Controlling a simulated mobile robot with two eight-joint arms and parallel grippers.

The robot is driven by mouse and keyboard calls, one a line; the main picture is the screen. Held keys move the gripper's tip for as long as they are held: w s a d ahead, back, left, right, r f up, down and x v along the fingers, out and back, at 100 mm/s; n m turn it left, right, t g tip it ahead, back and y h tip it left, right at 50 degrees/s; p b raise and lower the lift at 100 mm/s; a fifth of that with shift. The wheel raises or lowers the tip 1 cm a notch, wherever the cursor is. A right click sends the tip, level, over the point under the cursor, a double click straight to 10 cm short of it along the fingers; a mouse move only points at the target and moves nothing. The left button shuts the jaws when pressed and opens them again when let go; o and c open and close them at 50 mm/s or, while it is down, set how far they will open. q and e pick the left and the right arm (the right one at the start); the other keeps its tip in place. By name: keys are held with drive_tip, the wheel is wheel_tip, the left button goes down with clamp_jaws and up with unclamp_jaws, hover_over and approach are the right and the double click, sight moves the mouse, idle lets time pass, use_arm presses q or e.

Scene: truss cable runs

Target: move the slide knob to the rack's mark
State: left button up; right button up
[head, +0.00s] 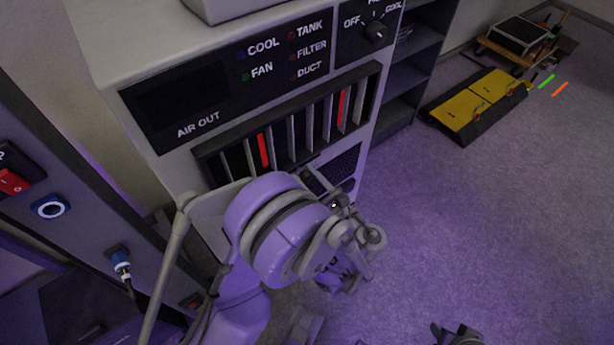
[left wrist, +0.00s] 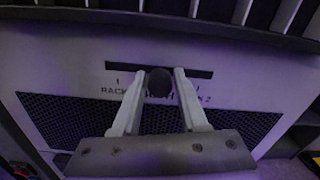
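The slide knob (left wrist: 159,83) is a dark round knob on a narrow black horizontal slot (left wrist: 197,73) in the left wrist view, near the slot's middle. Printed rack lettering (left wrist: 112,90) with a mark 1 stands under the slot's left end, and a mark 2 (left wrist: 207,98) under its right end. My left gripper (left wrist: 161,74) has its pale fingers apart, one on each side of the knob. A thin gap shows on the right; contact on the left is unclear. In the head view my left arm hides the knob and slot.
The grey cabinet (head: 120,52) has a vent of slats (head: 290,130) above the slot and mesh panels (left wrist: 70,118) below. A panel with a red switch (head: 12,181) and blue connector (head: 120,262) stands left. Open floor (head: 480,220) lies right, with a yellow-topped ramp (head: 478,105) farther back.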

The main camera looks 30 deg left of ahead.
use_arm(q)
clamp_jaws()
idle(1.1)
